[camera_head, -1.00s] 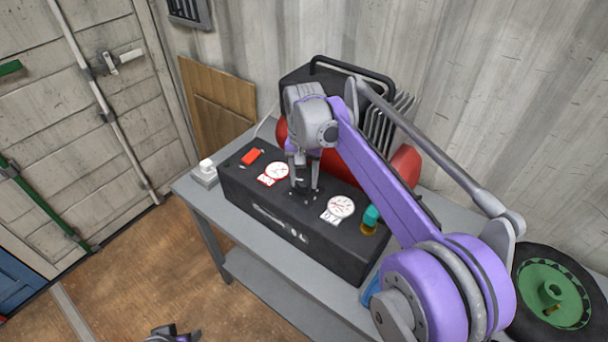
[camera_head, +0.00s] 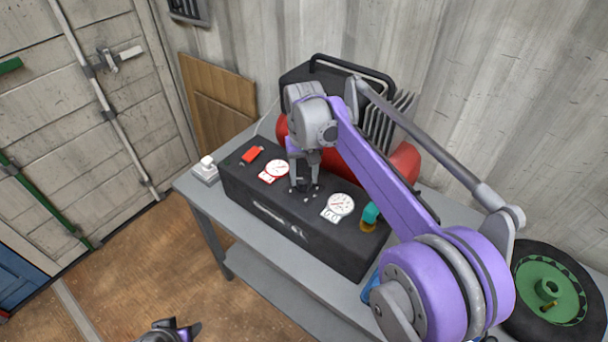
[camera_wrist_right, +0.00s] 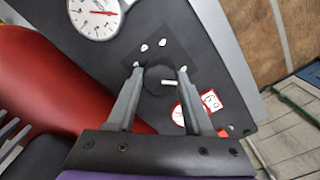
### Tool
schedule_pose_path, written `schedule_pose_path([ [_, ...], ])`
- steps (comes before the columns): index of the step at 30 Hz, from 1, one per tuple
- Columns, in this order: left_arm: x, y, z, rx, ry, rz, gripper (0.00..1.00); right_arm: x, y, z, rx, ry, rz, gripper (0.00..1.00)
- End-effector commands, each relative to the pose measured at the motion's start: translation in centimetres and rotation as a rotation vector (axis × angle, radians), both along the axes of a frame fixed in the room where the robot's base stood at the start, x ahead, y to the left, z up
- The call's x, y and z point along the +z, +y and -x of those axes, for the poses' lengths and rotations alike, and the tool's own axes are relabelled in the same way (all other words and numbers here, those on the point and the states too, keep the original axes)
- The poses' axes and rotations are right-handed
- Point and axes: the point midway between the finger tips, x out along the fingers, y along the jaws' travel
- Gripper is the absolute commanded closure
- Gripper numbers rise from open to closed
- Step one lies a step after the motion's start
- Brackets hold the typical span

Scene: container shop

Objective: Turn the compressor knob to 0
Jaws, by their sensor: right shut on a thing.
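The compressor (camera_head: 300,222) is a black box with a red tank behind it, standing on a grey table. Its dark round knob (camera_wrist_right: 160,80) with a white pointer mark shows in the right wrist view, ringed by white marks on the panel. My right gripper (camera_wrist_right: 160,75) has its fingers on either side of the knob and is shut on it. In the head view the right gripper (camera_head: 304,184) reaches down to the panel between two gauges, and its fingers mostly hide the knob. A part of my left gripper (camera_head: 172,332) shows at the bottom edge; its fingertips are unclear.
A white gauge (camera_head: 341,205) sits right of the knob and a red-rimmed gauge (camera_head: 277,169) left of it. A red switch (camera_head: 251,155) and a teal valve (camera_head: 371,214) are on the panel. A white button box (camera_head: 205,170) stands on the table (camera_head: 195,192).

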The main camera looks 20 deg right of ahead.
Motion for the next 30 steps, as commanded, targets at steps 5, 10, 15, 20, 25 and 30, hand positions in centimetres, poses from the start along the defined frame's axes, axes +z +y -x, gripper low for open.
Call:
schedule_pose_path([
  [5,0.0,0.0,0.0,0.0,0.0,0.0,0.5,0.0,0.0,0.0,0.001,0.0,0.0,0.42],
  [10,0.0,0.0,0.0,0.0,0.0,0.0,0.5,0.0,0.0,0.0,0.001,0.0,0.0,0.19],
  [15,0.0,0.0,0.0,0.0,0.0,0.0,0.5,0.0,0.0,0.0,0.0,0.0,0.0,0.19],
  [20,0.1,0.0,0.0,0.0,0.0,0.0,0.5,0.6,0.0,0.0,0.0,0.0,0.0,0.19],
  [25,0.4,0.0,-0.1,0.0,-0.002,0.0,0.5,3.3,0.0,0.0,0.0,-0.001,0.0,0.19],
  [30,0.9,0.0,-0.3,0.0,-0.005,0.0,0.5,6.9,0.0,0.0,0.0,-0.001,0.0,0.19],
])
